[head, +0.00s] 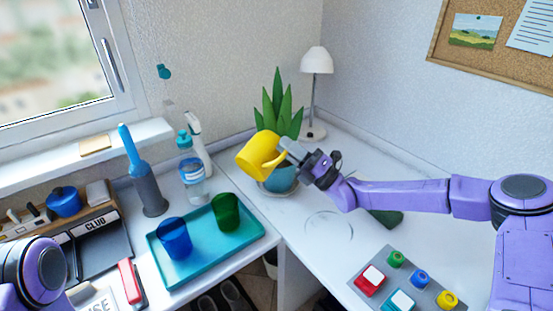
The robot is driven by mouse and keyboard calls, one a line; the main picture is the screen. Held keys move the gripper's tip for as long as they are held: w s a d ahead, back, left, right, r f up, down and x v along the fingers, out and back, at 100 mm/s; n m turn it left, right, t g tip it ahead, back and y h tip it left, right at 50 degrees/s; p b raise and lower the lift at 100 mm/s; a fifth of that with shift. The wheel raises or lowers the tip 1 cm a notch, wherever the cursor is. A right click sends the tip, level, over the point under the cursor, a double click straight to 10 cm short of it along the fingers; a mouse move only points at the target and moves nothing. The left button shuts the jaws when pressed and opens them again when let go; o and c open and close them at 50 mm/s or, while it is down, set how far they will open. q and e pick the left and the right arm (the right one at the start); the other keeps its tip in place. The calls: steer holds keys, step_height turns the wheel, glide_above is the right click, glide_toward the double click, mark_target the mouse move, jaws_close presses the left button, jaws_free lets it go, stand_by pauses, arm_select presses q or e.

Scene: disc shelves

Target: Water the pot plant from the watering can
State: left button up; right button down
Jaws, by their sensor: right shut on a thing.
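The yellow watering can (256,156) is held up and tilted in front of the pot plant, its body leaning to the left. My right gripper (292,154) is shut on it from the right. The pot plant (277,105) has tall pointed green leaves, and its teal pot (283,180) stands on a saucer near the back corner. The can and my gripper hide part of the pot and the lower leaves. I cannot see any water flowing. My left arm shows at the lower left, but its gripper is out of view.
A white lamp (316,62) stands behind the plant. A teal tray (178,275) with blue (175,240) and green (226,212) cups is at left, near a spray bottle (191,170). A grey board (381,301) with coloured pieces is at front right. A clear round outline (330,226) lies between.

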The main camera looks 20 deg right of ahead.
mark_target(278, 160)
steer(key=shift+r, duration=0.1)
stand_by(0.4)
steer(key=shift+s+a+f+n+b, duration=0.1)
steer(key=shift+f+n+b, duration=0.3)
steer(key=shift+f+b, duration=0.35)
steer(key=n+g, duration=0.1)
steer(key=n, duration=0.1)
steer(key=a+n+g+y+b, duration=0.1)
steer(key=n, duration=0.1)
steer(key=s+a+r+n+g, duration=0.1)
steer(key=n, duration=0.1)
steer(key=shift+g, duration=0.3)
steer(key=shift+s+a+f+n+g+b, duration=0.3)
steer(key=shift+a+f+n+g+b, duration=0.1)
steer(key=shift+n+b, duration=0.3)
steer(key=shift+s+a+f+n+g, duration=0.15)
steer(key=shift+a+n+g, duration=0.15)
steer(key=shift+n, duration=0.2)
